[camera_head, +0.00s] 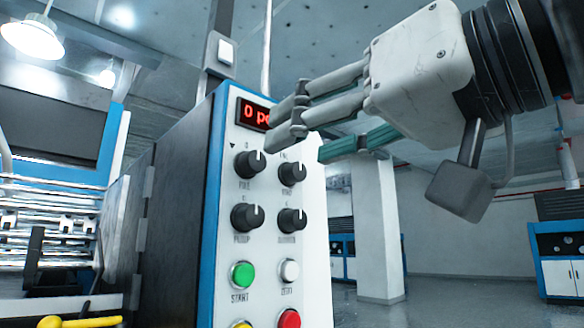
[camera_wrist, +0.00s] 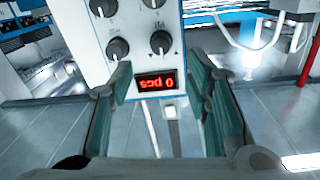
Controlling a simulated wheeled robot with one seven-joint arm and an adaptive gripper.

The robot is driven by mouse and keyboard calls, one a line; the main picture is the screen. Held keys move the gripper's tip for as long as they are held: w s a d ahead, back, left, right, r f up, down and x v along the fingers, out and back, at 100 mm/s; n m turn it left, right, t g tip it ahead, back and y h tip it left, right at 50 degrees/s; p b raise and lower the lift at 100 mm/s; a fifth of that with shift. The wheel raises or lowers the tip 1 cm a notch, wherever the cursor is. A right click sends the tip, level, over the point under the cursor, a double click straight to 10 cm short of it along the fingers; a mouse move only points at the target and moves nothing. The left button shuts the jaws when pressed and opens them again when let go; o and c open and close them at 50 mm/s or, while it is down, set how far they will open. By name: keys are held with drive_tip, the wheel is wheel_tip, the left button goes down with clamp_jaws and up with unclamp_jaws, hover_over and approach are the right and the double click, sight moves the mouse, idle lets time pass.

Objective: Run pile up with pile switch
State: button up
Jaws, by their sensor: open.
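The control panel (camera_head: 270,220) is a white face on a blue-edged cabinet. The pile switch appears to be its upper left black knob (camera_head: 249,164), with a small label under it that I read as PILE; its white line points up. In the wrist view this knob (camera_wrist: 162,42) shows upside down, just beyond the red display (camera_wrist: 157,84). My gripper (camera_head: 302,136) is in front of the panel's top, its fingers partly covering the display (camera_head: 253,114). In the wrist view my gripper (camera_wrist: 158,76) is open and empty, its fingers either side of the display. I cannot tell the exact gap to the panel.
Three other black knobs, including the upper right one (camera_head: 292,174), sit close by. Below are a green button (camera_head: 243,275), a white button (camera_head: 290,271) and a red button (camera_head: 289,319). A grey box (camera_head: 221,54) stands above the cabinet. Open floor lies to the right.

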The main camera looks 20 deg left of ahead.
sight(257, 162)
drive_tip(key=x, duration=0.8)
drive_tip(key=shift+w+a, duration=0.1)
drive_tip(key=shift+a, duration=0.25)
drive_tip(key=shift+c, duration=0.5)
clamp_jaws()
